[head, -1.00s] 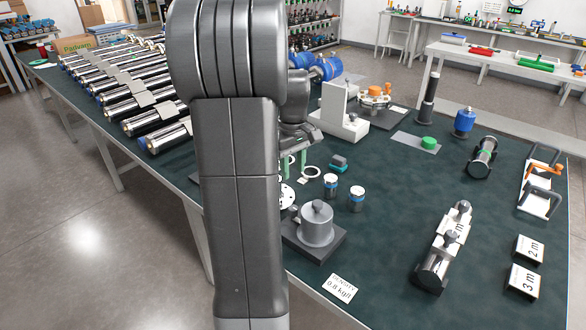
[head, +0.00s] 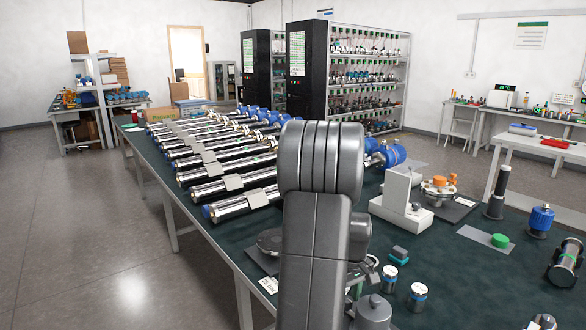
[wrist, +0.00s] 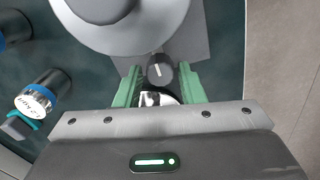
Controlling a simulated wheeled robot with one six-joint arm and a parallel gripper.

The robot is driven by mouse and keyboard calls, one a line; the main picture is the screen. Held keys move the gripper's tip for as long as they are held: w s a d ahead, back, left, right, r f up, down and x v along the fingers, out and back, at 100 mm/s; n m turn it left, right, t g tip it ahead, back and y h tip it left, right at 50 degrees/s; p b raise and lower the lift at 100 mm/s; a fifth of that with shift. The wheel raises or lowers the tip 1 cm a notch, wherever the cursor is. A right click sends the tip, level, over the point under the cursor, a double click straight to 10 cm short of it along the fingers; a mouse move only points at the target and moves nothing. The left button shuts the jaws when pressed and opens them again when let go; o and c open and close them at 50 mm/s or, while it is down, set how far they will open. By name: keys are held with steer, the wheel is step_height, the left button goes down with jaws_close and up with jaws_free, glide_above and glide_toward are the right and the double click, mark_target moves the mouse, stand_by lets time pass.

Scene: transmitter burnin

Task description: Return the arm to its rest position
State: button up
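My arm (head: 318,220) stands upright in the middle of the head view and hides most of my gripper there. In the wrist view my gripper (wrist: 158,88) has two green fingers spread apart. A dark round knob with a light line (wrist: 160,70) and a shiny metal part (wrist: 155,98) show in the gap between them. I see no clear contact, and the gripper looks empty. A grey round body (wrist: 120,22) on a square plate lies just beyond the fingers.
The green-topped bench (head: 460,270) carries a row of long metal tubes (head: 220,170) on the left. A white stand (head: 400,200), a blue cylinder (head: 540,220) and two small canisters (head: 389,280) stand on the right. Open floor (head: 100,220) lies left of the bench.

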steer(key=shift+f, duration=0.35)
steer(key=shift+r, duration=0.1)
